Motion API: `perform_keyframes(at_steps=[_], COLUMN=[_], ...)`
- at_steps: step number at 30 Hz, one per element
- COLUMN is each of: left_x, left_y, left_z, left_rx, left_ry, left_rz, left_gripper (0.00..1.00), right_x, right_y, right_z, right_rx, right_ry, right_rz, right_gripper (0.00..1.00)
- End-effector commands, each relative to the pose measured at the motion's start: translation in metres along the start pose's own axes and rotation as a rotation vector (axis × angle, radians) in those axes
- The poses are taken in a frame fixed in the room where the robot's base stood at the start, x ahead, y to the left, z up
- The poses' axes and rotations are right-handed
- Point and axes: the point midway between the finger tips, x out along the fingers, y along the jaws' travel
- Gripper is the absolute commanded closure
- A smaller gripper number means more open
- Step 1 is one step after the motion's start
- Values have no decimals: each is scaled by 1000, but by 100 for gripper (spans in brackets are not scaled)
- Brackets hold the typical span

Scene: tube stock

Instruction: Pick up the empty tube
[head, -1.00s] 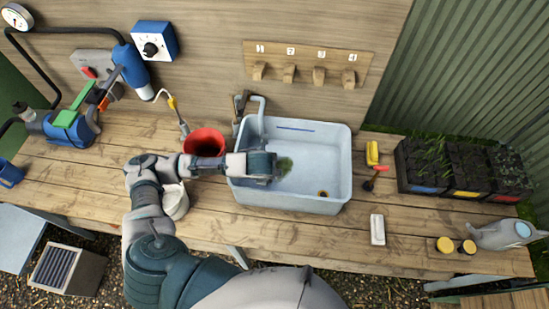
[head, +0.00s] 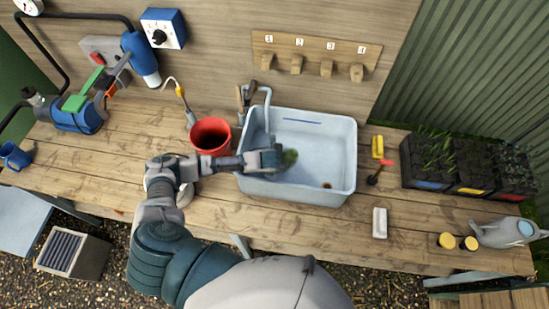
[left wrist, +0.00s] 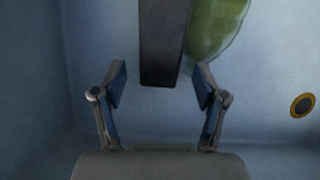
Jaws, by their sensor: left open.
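A long, dark, squared piece (left wrist: 165,40) that looks like the tube shows at the top of the left wrist view, its end just beyond and between my left fingertips. I cannot see into it, and it is not made out in the head view. My left gripper (left wrist: 160,85) is open, with nothing between its fingers. It also shows in the head view (head: 272,158), reaching down into the left part of the pale blue basin (head: 342,160). A green thing (left wrist: 215,25) lies beside the dark piece; it also shows in the head view (head: 289,158). My right gripper is not in view.
The basin walls surround my left gripper, and a drain (left wrist: 302,105) lies to its right. A tap (head: 262,95) rises behind. Black plant trays (head: 425,182) and a watering can (head: 505,232) are at the right.

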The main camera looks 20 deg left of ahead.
Motion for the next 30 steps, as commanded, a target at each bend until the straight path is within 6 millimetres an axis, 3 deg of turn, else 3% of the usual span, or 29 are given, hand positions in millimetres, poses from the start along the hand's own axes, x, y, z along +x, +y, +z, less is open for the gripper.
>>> perform_keyframes(at_steps=[4,11,17,26,30], left_x=[14,15,15,14,3], left_y=[0,0,0,0,-1], left_z=[-1,-1,-1,0,5], left_rx=[0,1,1,1,0], left_ry=[1,0,0,0,-3], left_rz=[0,-1,-1,-1,-3], left_gripper=[28,30,80,82,82], right_x=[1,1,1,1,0], right_y=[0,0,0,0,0], right_z=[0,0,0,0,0], right_rx=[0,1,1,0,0], right_ry=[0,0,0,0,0], right_rz=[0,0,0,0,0], right_gripper=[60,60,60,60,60])
